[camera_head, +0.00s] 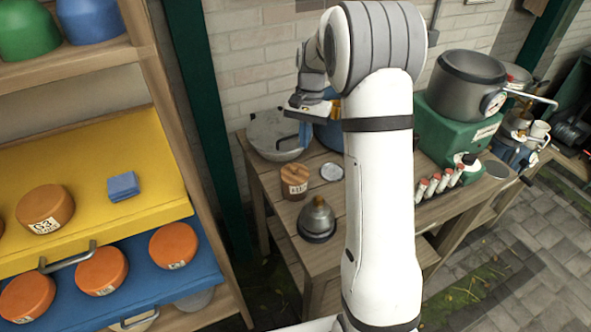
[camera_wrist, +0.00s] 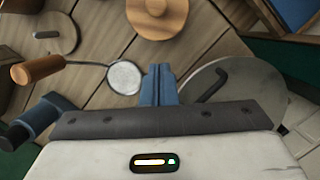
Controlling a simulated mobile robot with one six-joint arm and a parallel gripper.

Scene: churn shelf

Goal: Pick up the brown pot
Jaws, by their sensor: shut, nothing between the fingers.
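A round brown wooden pot (camera_head: 294,181) with a white label stands upright on the wooden bench in the head view. In the wrist view a round wood-grained top (camera_wrist: 156,14), cut by the upper edge, appears to be the same pot. My gripper (camera_head: 304,136) is over the back of the bench, beside a grey bowl (camera_head: 264,138). In the wrist view my blue fingers (camera_wrist: 158,84) are together with nothing between them, apart from the pot. My arm hides part of the bench.
A round strainer (camera_wrist: 125,77) with a wooden handle lies near my fingers. A grey domed vessel (camera_head: 317,217) stands in front of the pot. A green stove (camera_head: 450,130) bears a grey pan (camera_head: 465,85). Shelves at left hold several orange-brown pots (camera_head: 45,208).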

